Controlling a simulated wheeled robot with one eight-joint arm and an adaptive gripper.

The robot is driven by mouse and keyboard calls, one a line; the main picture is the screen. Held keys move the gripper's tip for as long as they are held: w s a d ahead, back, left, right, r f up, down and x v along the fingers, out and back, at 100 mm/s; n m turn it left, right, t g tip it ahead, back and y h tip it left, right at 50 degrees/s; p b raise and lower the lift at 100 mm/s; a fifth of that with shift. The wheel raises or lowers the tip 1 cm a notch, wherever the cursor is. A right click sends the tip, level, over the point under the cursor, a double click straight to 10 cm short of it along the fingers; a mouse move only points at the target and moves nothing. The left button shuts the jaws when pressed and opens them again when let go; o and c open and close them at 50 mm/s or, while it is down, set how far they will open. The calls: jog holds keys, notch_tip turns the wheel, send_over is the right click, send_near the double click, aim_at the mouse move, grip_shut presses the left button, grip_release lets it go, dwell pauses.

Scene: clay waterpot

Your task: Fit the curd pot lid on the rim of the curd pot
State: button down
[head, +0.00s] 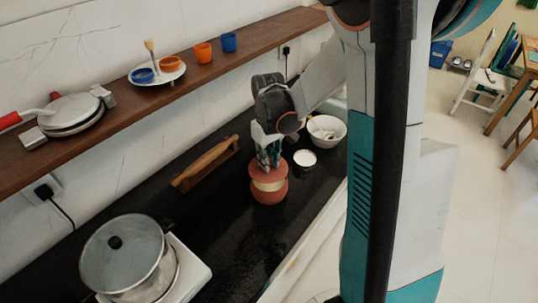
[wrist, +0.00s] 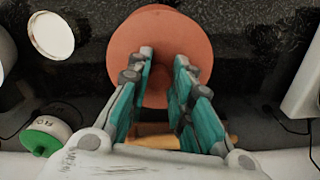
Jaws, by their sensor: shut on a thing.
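The curd pot (head: 269,196) is a round terracotta pot with a cream band, standing upright on the black counter. The terracotta curd pot lid (head: 257,175) is at the pot's top, directly under my gripper (head: 268,163). In the wrist view the lid (wrist: 160,25) shows as a round terracotta disc, and my gripper (wrist: 164,57) has its two teal fingers over it, shut on the lid. The part held between the fingertips is not clearly seen. The lid hides the pot's rim, and I cannot tell whether it sits flush.
A small white-topped cup (head: 305,158) and a white bowl (head: 327,128) stand close to the right. A wooden rack (head: 205,163) lies behind left. A glass-lidded cooking pot (head: 122,258) stands front left. A wooden shelf (head: 110,125) runs along the wall.

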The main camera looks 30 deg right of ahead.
jog(key=shift+w+d+f, duration=0.15)
jog(key=shift+d+f, duration=0.1)
jog(key=shift+d, duration=0.1)
jog(key=shift+f+b, duration=1.25)
jog(key=shift+f, duration=0.5)
jog(key=shift+f+b, duration=0.4)
jog(key=shift+b, duration=0.1)
jog(key=shift+r+p, duration=0.35)
jog(key=shift+r, duration=0.2)
jog(key=shift+f, duration=0.15)
dwell(0.4)
jog(key=shift+f+b, duration=0.3)
jog(key=shift+b, duration=0.1)
jog(key=shift+f+b, duration=0.3)
jog(key=shift+b, duration=0.05)
dwell(0.5)
